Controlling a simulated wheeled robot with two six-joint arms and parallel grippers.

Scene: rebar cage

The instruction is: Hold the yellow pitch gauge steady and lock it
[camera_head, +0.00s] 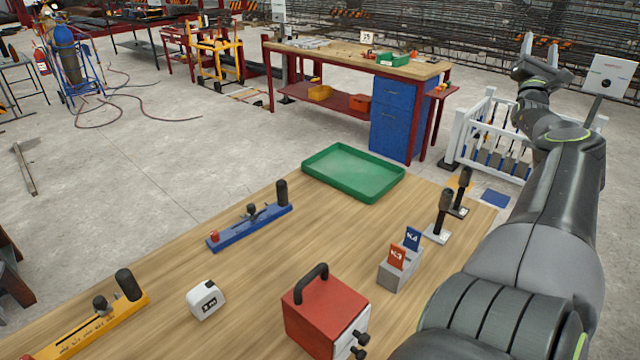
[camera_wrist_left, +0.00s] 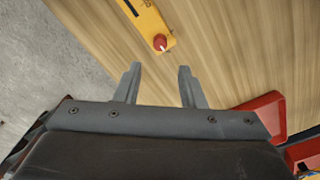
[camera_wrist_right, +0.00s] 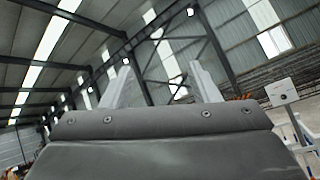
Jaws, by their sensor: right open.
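The yellow pitch gauge (camera_head: 88,330) lies at the near left of the wooden table, with a black upright handle and a small dark knob on it; its near end is cut off by the frame. In the left wrist view the gauge's end with a red knob (camera_wrist_left: 152,22) shows just beyond my left gripper (camera_wrist_left: 157,72). Its fingers are apart with nothing between them, and it is not touching the gauge. The left gripper is outside the head view. My right gripper (camera_head: 540,50) is raised at the upper right, open and empty, its fingers (camera_wrist_right: 159,75) pointing upward.
On the table are a blue gauge (camera_head: 250,227), a tape measure (camera_head: 205,300), a red box (camera_head: 322,318), a block with red and blue cards (camera_head: 398,272), two dark-handled tools (camera_head: 440,215) and a green tray (camera_head: 330,180). Bare wood lies between the gauges.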

